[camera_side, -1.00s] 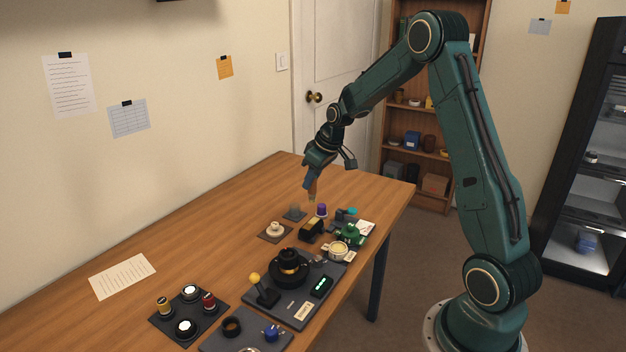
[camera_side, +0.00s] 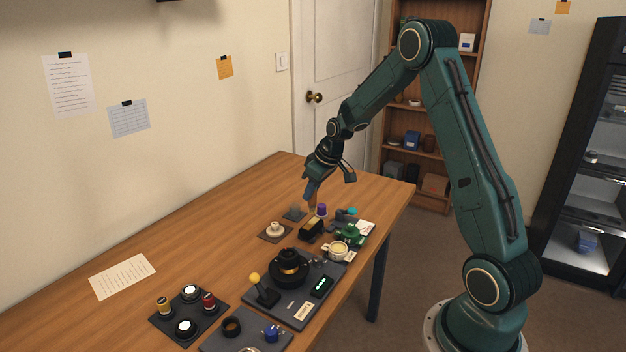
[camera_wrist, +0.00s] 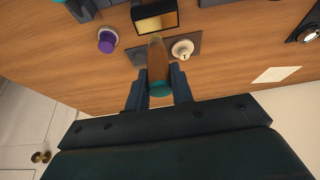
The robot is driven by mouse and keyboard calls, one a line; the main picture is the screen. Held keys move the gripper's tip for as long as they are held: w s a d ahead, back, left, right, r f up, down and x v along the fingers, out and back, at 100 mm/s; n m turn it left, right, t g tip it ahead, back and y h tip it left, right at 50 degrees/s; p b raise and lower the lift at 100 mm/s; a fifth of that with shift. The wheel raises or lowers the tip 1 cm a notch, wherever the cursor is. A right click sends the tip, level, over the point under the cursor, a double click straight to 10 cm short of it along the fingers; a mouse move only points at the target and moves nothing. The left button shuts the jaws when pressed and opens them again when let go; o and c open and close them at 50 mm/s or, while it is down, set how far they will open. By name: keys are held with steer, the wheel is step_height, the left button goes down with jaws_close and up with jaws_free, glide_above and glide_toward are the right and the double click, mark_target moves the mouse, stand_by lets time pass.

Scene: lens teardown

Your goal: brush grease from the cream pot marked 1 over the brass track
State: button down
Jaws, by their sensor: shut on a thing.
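My gripper (camera_wrist: 158,92) is shut on a brush (camera_wrist: 157,62) with a brown wooden handle and a teal end. The brush (camera_side: 312,207) points down, just behind the black box in the side view; whether its tip touches anything is unclear. A small cream pot (camera_wrist: 182,49) with a dark mark like a 1 stands beside the brush on a dark pad. It appears in the side view (camera_side: 275,229) left of the black box. A brass-coloured band (camera_side: 289,267) shows within the black lens assembly; I cannot tell if this is the track.
A black box with a yellowish top (camera_side: 311,229), a purple-topped pot (camera_side: 321,210) and a cream dish with yellow contents (camera_side: 338,248) crowd the near area. A yellow-knobbed lever (camera_side: 256,283) stands by the lens. The table's left middle is clear except for a paper (camera_side: 122,276).

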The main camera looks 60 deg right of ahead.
mark_target(312, 199)
step_height(312, 199, down, 2)
steer(key=shift+f, duration=0.25)
steer(key=shift+a+f, duration=0.5)
steer(key=shift+d, duration=0.4)
steer(key=shift+d+r, duration=0.15)
steer(key=shift+d, duration=0.05)
steer(key=shift+a+r, duration=0.1)
steer(key=shift+r, duration=3.8)
steer(key=shift+a, duration=0.1)
